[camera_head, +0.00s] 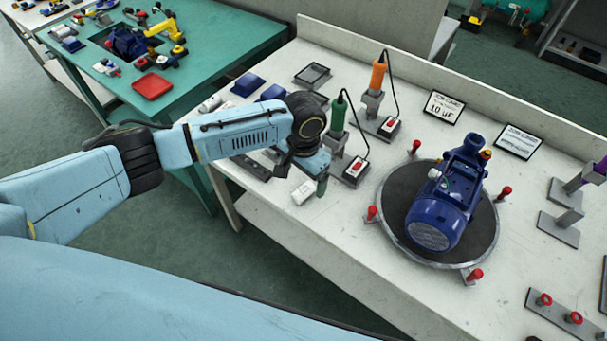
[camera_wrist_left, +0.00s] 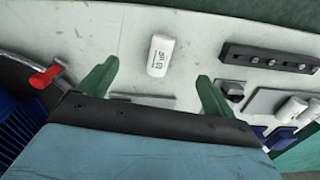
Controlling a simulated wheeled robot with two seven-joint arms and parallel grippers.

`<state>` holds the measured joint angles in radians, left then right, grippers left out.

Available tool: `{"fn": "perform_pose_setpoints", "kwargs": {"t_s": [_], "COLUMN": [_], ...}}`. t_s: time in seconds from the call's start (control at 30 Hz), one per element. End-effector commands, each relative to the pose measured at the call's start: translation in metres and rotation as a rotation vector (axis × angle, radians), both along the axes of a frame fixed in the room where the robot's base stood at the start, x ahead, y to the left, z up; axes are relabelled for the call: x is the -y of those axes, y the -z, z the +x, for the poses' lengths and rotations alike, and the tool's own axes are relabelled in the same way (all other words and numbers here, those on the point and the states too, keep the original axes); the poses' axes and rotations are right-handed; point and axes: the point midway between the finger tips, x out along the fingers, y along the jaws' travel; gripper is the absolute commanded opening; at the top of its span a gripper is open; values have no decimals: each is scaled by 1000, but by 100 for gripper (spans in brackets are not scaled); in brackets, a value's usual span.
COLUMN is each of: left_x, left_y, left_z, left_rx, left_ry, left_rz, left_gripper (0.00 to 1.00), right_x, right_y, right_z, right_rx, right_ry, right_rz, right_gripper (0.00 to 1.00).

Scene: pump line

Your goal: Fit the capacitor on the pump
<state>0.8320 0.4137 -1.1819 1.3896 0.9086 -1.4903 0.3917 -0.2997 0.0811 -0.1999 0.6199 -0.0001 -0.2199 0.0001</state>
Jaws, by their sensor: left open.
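The blue pump (camera_head: 445,200) sits on a round dark turntable (camera_head: 396,240) on the white bench. A white capacitor-like piece (camera_head: 303,192) with dark print lies on the bench near its front edge; it also shows in the left wrist view (camera_wrist_left: 160,55), its print too small to read. My left gripper (camera_head: 303,177) hangs above the bench beside that piece. In the left wrist view its green fingers (camera_wrist_left: 156,88) are spread apart and empty, with the piece beyond them. Two other white cylinders (camera_wrist_left: 291,108) lie farther off. My right gripper is not in view.
A green-handled tool (camera_head: 338,115) and an orange-handled tool (camera_head: 378,75) stand in holders behind the gripper. A card reading 10 µF (camera_head: 443,107) lies behind the pump. Red-knobbed posts (camera_head: 372,212) surround the turntable. The bench between gripper and turntable is mostly clear.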

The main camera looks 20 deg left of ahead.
Motion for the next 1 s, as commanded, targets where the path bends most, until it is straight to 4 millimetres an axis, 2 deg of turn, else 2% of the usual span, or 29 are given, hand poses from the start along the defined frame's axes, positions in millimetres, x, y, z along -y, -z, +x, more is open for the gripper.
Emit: {"fn": "perform_pose_setpoints", "kwargs": {"t_s": [0.03, 0.4, 0.53, 1.0], "left_x": [0, 0, 0, 1], "left_y": [6, 25, 33, 31], "left_z": [0, 0, 0, 0], "left_rx": [0, 1, 0, 0], "left_ry": [0, 1, 0, 0], "left_rz": [1, 0, -1, -1], "left_gripper": [91, 91, 91, 91], "right_x": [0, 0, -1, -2], "right_y": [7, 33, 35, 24], "right_z": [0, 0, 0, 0], "right_rx": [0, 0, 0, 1], "right_ry": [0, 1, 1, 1], "right_rz": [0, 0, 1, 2], "right_gripper": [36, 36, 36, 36]}}
